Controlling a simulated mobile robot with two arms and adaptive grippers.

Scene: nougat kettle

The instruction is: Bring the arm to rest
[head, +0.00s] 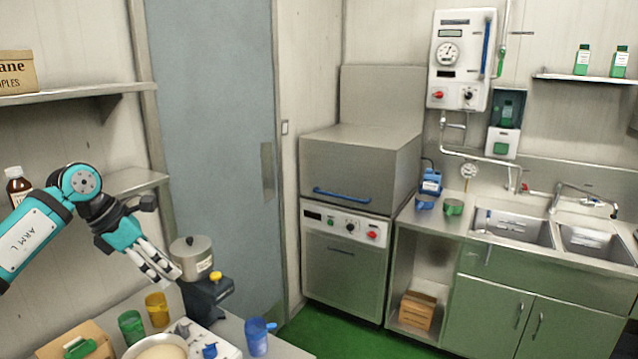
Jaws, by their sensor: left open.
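My left arm (40,232), teal and white, comes in from the left. My left gripper (160,270) is open and points down to the right. It is above the worktop, just left of a steel pot (192,257) on a dark stand (207,298); I cannot tell whether its fingertips touch the pot. Nothing shows between its fingers. My right gripper is not in view.
On the worktop (285,350) stand a green cup (131,327), a yellow cup (157,309), a blue jug (257,338) and a pale bowl (128,354). A shelf (140,183) is behind the arm. The green floor (340,335) is clear.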

